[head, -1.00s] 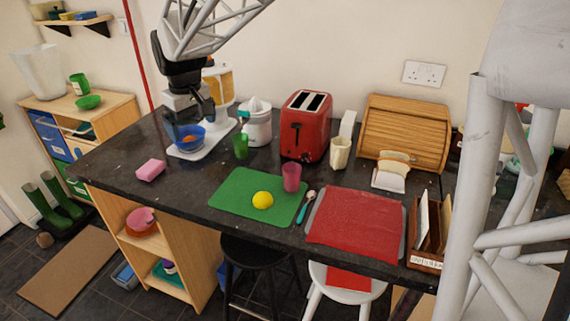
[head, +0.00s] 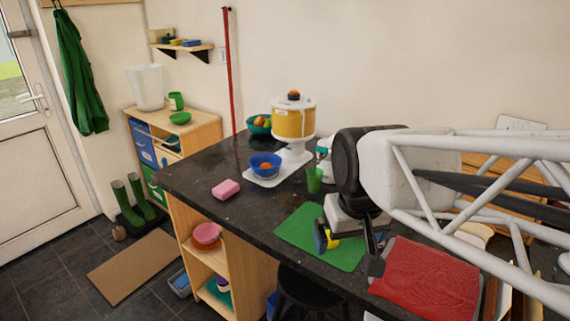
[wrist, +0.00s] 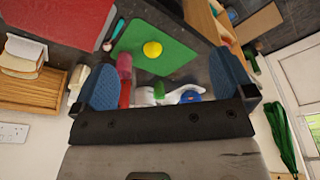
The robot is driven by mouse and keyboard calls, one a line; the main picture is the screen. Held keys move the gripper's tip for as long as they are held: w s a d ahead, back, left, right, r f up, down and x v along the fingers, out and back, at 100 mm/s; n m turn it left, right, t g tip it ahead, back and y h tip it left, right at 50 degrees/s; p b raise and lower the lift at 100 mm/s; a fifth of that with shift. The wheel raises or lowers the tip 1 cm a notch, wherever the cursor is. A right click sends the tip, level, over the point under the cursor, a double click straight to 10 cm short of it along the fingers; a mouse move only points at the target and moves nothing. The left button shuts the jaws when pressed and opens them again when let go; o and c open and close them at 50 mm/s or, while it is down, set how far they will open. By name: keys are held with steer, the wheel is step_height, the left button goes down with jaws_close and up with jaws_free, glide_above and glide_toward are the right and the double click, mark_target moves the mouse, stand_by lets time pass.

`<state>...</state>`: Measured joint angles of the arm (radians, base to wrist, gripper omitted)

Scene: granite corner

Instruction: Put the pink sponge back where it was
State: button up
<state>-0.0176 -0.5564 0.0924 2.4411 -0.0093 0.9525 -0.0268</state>
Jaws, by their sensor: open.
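The pink sponge (head: 226,189) lies flat on the dark granite counter (head: 262,214), near its front left edge. My gripper (head: 348,250) is open and empty, over the green board (head: 292,232) well to the right of the sponge. In the wrist view my gripper (wrist: 165,82) shows two blue finger pads spread apart, with nothing held between them. I cannot make out the sponge in the wrist view.
Counter around the sponge is clear.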

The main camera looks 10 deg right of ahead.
steer(key=shift+m, duration=0.4)
steer(key=s, duration=0.1)
steer(key=s+f, duration=0.1)
steer(key=s, duration=0.1)
steer(key=s+d+f, duration=0.1)
steer(key=s, duration=0.1)
stand_by(0.9)
